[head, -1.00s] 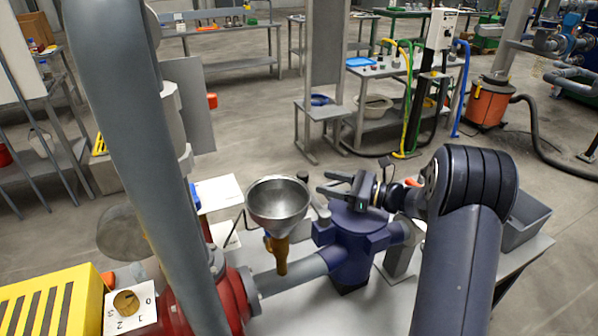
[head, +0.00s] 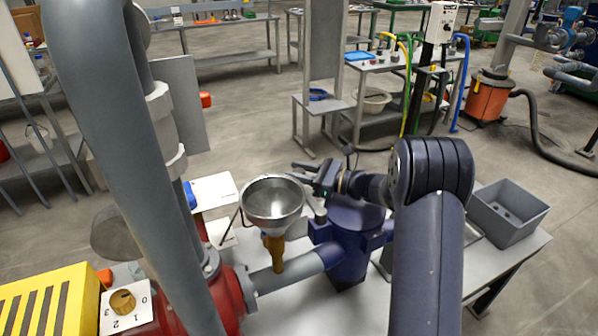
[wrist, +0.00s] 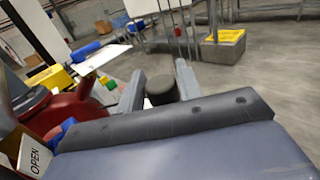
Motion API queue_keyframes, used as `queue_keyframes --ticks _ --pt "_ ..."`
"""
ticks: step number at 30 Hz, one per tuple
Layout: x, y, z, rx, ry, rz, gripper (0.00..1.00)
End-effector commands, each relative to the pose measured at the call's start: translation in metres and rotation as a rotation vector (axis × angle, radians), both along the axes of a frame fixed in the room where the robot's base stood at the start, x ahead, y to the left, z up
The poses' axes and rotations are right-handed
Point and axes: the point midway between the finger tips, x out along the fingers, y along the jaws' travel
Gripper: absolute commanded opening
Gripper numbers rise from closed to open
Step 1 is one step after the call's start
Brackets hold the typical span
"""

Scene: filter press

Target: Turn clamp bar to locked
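My gripper (head: 301,171) is above the dark blue housing (head: 356,215), just right of the metal funnel (head: 273,202). Its two fingers are spread apart and point left. In the wrist view the open fingers (wrist: 158,82) stand either side of a dark round knob (wrist: 161,90); I cannot tell whether they touch it. A short grey post (head: 320,214) stands at the housing's left side, below my gripper. A white label reading OPEN (wrist: 35,153) shows at the wrist view's lower left. I cannot clearly make out the clamp bar; my gripper and arm cover part of the housing top.
A thick grey pipe (head: 125,150) rises on the left beside a red body (head: 228,290). A yellow slotted guard (head: 45,300) and a numbered dial (head: 124,302) are at lower left. A grey bin (head: 508,212) is on the table's right.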

Motion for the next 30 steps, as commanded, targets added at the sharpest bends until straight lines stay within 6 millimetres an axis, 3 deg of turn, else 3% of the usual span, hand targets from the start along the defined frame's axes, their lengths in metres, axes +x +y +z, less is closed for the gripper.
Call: queue_keyframes --ticks 12,23,30 --pt "0.0 0.0 0.0 0.0 0.0 0.0 0.0" --pt "0.001 -0.003 -0.001 -0.001 0.001 -0.02 0.0" --pt "0.005 -0.016 -0.003 -0.001 0.0 -0.128 0.0"
